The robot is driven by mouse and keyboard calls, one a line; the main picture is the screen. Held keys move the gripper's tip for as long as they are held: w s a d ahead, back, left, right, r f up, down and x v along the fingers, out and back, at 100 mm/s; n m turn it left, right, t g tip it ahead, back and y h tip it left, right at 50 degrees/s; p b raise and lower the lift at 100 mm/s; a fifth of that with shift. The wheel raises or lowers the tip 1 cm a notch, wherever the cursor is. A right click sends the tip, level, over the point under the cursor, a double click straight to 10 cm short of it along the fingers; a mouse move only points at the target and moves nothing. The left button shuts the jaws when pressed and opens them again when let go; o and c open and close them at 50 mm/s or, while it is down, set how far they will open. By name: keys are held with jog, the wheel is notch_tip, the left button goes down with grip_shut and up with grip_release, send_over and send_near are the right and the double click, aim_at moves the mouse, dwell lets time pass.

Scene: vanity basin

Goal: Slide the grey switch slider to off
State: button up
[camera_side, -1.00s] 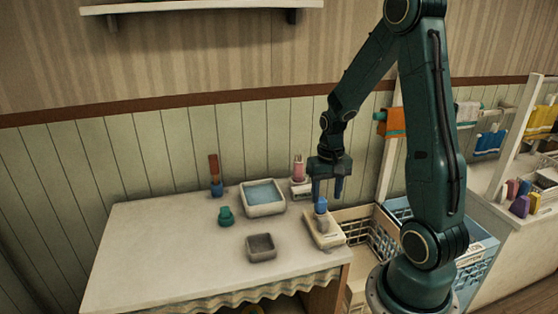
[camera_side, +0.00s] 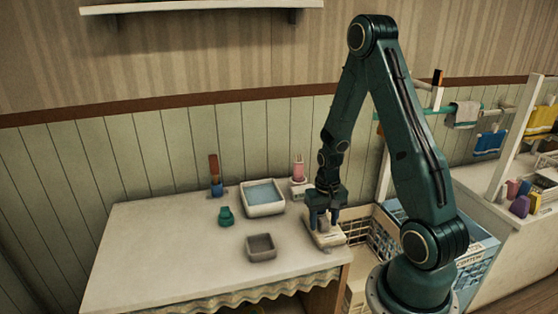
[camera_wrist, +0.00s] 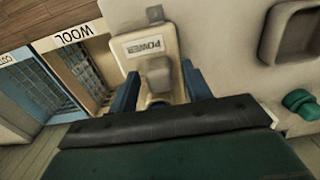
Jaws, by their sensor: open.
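The switch is a cream block with a POWER label (camera_wrist: 144,46), seen in the wrist view. Its grey slider (camera_wrist: 158,74) stands up between the two dark blue fingers of my gripper (camera_wrist: 158,88), with a gap to the left finger and a smaller one to the right. My gripper is open around the slider. In the side view my gripper (camera_side: 324,222) points down over the cream switch block (camera_side: 329,240) at the counter's right end, and its fingers partly hide the slider. I cannot tell whether the fingers touch the block.
A basin of water (camera_side: 263,210), a grey dish (camera_side: 261,254), a green item (camera_side: 226,216) and a pink bottle (camera_side: 298,168) stand nearby. Baskets, one labelled WOOL (camera_wrist: 74,37), are beside the counter's right end. The counter's left part is clear.

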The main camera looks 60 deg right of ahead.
jog(key=shift+f, duration=0.15)
grip_shut()
jog(key=shift+s+d, duration=1.2)
grip_release()
jog(key=shift+r, duration=0.25)
notch_tip(320, 180, up, 13)
jog(key=shift+r, duration=0.2)
dwell(0.4)
